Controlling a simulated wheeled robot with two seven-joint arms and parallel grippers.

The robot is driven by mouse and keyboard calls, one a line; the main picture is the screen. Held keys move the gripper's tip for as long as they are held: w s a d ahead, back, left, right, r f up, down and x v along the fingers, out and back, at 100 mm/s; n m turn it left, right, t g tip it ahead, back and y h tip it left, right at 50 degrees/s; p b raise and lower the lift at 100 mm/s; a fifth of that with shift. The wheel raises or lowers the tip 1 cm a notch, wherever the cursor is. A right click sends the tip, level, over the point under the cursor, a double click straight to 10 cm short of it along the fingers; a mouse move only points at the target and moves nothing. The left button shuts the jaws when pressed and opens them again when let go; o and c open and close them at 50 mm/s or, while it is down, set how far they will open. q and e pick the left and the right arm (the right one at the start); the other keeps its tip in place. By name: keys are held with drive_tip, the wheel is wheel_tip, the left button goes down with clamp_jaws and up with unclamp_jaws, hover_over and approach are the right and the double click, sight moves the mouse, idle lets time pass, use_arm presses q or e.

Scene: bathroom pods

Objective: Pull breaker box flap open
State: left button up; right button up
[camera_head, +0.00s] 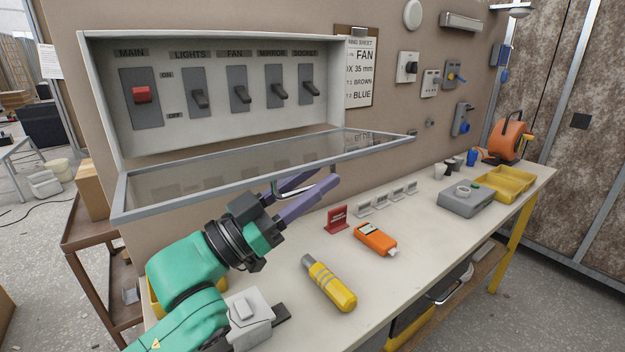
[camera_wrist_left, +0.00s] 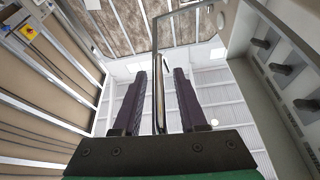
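The breaker box (camera_head: 220,140) is on the wall with its row of switches exposed. Its clear, grey-framed flap (camera_head: 270,160) is swung down and out from the lower edge, close to level. My left gripper (camera_head: 305,192) is under the flap's outer edge. In the left wrist view, its two dark purple fingers (camera_wrist_left: 158,100) stand apart, one on each side of the flap's metal handle (camera_wrist_left: 159,80). Gaps show between the handle and the fingers. The box and switches show at the right of that view. My right gripper is not in view.
A yellow tray (camera_head: 500,184) and orange reel (camera_head: 508,137) stand farther right.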

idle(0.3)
use_arm(q)
drive_tip(key=shift+a+f, duration=0.25)
drive_tip(key=b+v, duration=0.6)
drive_tip(key=v, duration=0.8)
drive_tip(key=shift+s+b, duration=0.15)
drive_tip(key=shift+b, duration=0.2)
drive_tip(key=shift+d+r, duration=0.1)
